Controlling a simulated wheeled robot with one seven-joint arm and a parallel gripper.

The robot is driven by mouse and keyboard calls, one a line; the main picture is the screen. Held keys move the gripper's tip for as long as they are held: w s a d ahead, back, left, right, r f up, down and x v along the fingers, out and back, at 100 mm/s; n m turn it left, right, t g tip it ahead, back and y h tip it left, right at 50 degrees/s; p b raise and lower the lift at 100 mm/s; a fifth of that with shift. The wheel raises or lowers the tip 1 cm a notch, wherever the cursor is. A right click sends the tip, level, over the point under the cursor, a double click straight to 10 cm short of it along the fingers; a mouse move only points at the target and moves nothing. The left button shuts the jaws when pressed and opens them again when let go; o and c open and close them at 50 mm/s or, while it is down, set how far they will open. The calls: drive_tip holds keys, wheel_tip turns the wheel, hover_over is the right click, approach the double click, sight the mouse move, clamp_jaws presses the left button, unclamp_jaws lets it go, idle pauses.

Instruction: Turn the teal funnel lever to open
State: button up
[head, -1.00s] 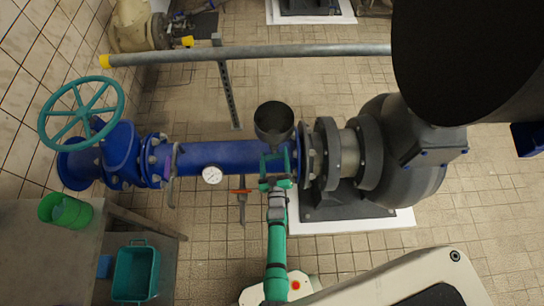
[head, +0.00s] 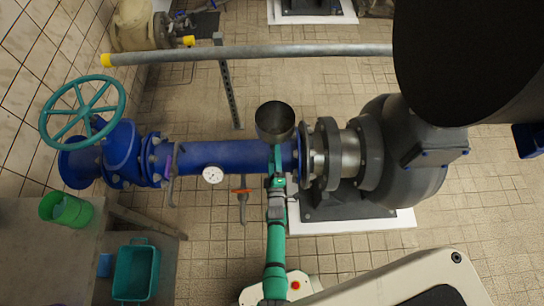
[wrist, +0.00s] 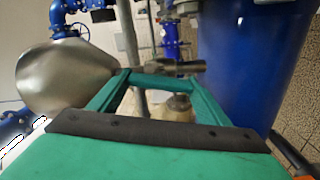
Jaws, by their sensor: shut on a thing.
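The steel funnel (head: 274,122) stands at the right end of the blue pipe (head: 225,155), and shows large at the left of the wrist view (wrist: 65,78). My gripper (head: 277,180) is teal-green and reaches up to the pipe just below the funnel. A slim teal piece, seemingly the funnel lever (head: 277,156), runs on from its fingertips toward the funnel. My gripper is shut on it. In the wrist view the fingers (wrist: 160,84) meet in front of a grey metal fitting (wrist: 180,67). Lever and fingers share a colour, so their border is unclear.
A round gauge (head: 212,174) and an orange-handled valve (head: 241,191) sit left of my gripper. The grey pump (head: 400,150) is close on the right. A teal handwheel (head: 82,112) is at far left. A grey rail (head: 250,52) crosses behind the pipe.

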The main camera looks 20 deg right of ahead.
drive_tip(key=shift+w+a+n, duration=0.15)
drive_tip(key=shift+a+n, duration=0.05)
drive_tip(key=shift+n, duration=1.3)
drive_tip(key=o, duration=1.1)
drive_tip(key=shift+d, duration=0.1)
drive_tip(key=shift+c, duration=0.2)
drive_tip(key=v, duration=1.1)
